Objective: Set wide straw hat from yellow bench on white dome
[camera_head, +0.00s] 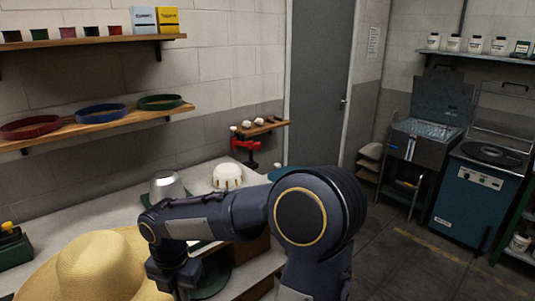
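A wide straw hat (100,266), crown up, is at the lower left, and the bottom frame edge cuts off its brim. A small white dome (228,176) stands toward the back of the pale worktop, behind my arm. My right arm reaches in from the lower middle and bends down on the left. Its gripper (174,284) is at the right edge of the hat's brim. Its fingertips are not clear, so I cannot tell if they are open, shut or touching the brim. My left gripper is not in view. No clearly yellow bench shows; what bears the hat is mostly hidden.
A silver cone-like form (166,186) stands left of the dome. A red clamp (246,145) is by the small wooden shelf. A dark green disc (212,280) lies partly behind my wrist. Wall shelves (95,130) hold hat bands. Teal machine (481,195) and open floor are at right.

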